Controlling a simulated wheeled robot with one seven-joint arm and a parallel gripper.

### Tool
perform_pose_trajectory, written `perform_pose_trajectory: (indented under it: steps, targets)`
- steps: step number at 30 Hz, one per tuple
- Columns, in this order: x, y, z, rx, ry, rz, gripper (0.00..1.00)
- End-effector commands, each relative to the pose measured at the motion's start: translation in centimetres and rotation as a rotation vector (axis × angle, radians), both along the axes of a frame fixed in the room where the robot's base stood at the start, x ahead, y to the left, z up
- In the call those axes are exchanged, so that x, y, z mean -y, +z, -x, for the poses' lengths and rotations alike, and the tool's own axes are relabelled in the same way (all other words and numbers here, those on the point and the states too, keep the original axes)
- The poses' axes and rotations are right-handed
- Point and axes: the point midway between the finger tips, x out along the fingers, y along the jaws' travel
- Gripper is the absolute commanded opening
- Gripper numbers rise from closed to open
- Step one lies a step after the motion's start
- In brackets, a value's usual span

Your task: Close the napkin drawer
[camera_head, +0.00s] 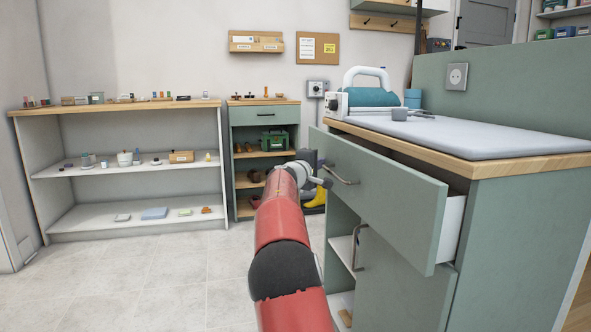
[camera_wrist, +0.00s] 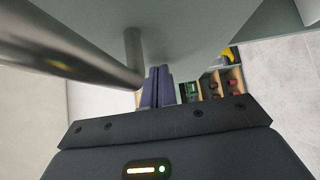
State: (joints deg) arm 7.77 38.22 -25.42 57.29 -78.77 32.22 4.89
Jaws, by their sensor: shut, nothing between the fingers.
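The napkin drawer (camera_head: 385,193) has a green front with a metal bar handle (camera_head: 343,175). It stands pulled out of the green cabinet, and its white side wall (camera_head: 451,228) shows. The inside of the drawer is hidden. My gripper (camera_head: 322,172) is at the left part of the drawer front, close to the handle. In the wrist view the fingers (camera_wrist: 158,88) are together and empty, with the handle bar (camera_wrist: 75,55) close on the left and the drawer front (camera_wrist: 200,30) above. I cannot tell whether they touch the front.
Shelves (camera_head: 130,205) stand at the left. The tiled floor (camera_head: 170,285) at left is clear.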

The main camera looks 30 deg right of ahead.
Motion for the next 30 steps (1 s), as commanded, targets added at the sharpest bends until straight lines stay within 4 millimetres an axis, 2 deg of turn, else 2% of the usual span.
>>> perform_pose_trajectory:
  steps: [1,6,12,30]
  targets:
    - [1.2,0.0,0.4,0.000,-0.004,0.000,0.00]
    - [3.9,0.0,1.1,0.001,-0.002,0.000,0.00]
    - [5.6,0.0,1.6,0.000,0.000,0.000,0.00]
    - [6.4,0.0,2.0,-0.002,-0.007,0.001,0.00]
